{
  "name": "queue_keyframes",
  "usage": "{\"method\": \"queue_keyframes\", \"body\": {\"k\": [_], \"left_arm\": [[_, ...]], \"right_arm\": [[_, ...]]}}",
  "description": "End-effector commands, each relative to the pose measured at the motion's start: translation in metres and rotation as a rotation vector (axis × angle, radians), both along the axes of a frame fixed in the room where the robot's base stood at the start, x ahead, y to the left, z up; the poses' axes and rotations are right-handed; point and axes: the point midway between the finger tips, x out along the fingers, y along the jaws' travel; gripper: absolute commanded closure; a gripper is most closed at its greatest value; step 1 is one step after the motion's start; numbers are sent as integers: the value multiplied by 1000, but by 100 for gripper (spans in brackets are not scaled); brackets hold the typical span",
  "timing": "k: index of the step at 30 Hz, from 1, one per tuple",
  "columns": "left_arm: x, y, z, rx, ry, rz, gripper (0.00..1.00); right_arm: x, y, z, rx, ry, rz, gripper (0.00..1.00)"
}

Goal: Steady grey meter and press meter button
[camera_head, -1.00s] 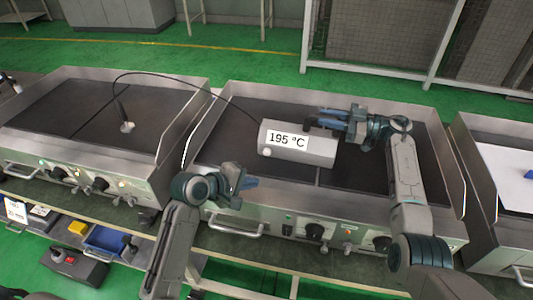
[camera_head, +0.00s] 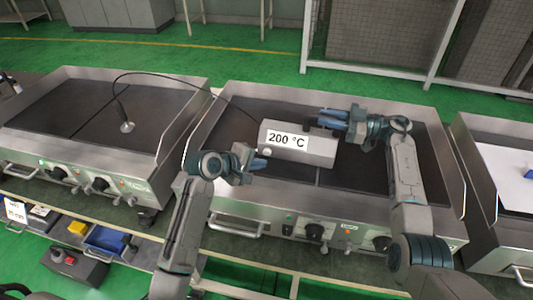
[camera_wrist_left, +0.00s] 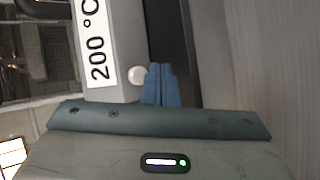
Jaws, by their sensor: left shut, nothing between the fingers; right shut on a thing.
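The grey meter (camera_head: 318,149) rests on the middle griddle, its white display reading 200 °C. Its round whitish button (camera_head: 266,151) is at the lower left of its front; it also shows in the left wrist view (camera_wrist_left: 138,75). My left gripper (camera_head: 265,163) is shut and empty, its blue fingertips right beside the button; I cannot tell whether they touch it. In the left wrist view the fingertips (camera_wrist_left: 160,70) are close together just right of the button. My right gripper (camera_head: 322,117) is shut on the meter at its back right top; the exact grip is partly hidden.
A black cable runs from the meter to a probe (camera_head: 126,126) standing on the left griddle (camera_head: 60,105). The middle griddle (camera_head: 350,185) has raised steel side walls and front knobs. A third griddle (camera_head: 510,170) with a white sheet is at the right.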

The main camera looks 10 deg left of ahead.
Motion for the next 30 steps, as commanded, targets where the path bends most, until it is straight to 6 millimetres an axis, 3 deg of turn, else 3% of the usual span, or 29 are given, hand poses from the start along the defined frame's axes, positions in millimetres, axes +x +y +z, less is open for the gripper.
{"method": "queue_keyframes", "body": {"k": [7,30], "left_arm": [[13,-1,0,0,0,0,100],[13,-1,0,0,0,0,100]], "right_arm": [[0,0,0,0,0,0,100],[0,0,0,0,0,0,100]]}}
